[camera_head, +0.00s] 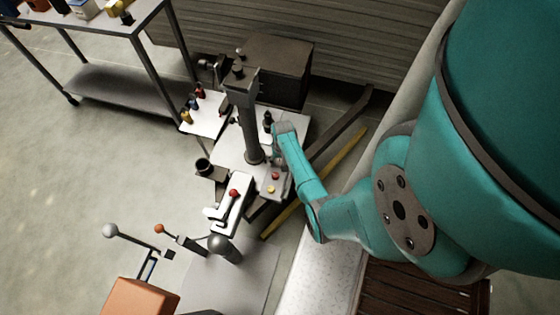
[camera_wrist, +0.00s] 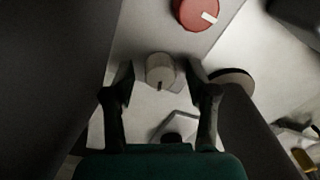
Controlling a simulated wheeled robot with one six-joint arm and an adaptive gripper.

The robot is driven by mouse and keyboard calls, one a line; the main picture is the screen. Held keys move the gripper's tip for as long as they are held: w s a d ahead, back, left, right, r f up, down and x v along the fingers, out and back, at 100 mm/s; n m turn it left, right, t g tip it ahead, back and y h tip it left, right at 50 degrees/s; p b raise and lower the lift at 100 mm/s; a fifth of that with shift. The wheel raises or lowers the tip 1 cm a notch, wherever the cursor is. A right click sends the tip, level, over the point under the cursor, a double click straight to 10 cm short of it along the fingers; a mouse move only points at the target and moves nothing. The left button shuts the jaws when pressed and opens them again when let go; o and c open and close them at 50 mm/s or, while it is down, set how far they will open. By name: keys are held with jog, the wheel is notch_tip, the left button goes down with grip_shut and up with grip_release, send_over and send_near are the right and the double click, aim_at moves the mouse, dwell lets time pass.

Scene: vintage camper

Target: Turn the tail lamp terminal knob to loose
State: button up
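In the wrist view, a pale grey round knob (camera_wrist: 160,68) with a dark pointer mark toward the picture's bottom stands on a light panel (camera_wrist: 140,32). A red knob (camera_wrist: 194,10) with a white mark toward the right is beyond it, partly cut off. My gripper (camera_wrist: 161,76) is open, one finger on each side of the pale knob, with visible gaps. I see no readable label, so I cannot tell which knob is the tail lamp terminal. In the head view, a red knob (camera_head: 275,175) and a yellow knob (camera_head: 271,189) sit on a small box beside my wrist; my fingers are hidden there.
A dark upright post (camera_head: 247,120) stands left of my arm.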

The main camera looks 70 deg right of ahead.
aim_at(281, 161)
jog(key=shift+r, duration=0.1)
notch_tip(281, 161, up, 12)
jog(key=shift+s, duration=0.2)
dwell(0.3)
jog(key=shift+d, duration=0.1)
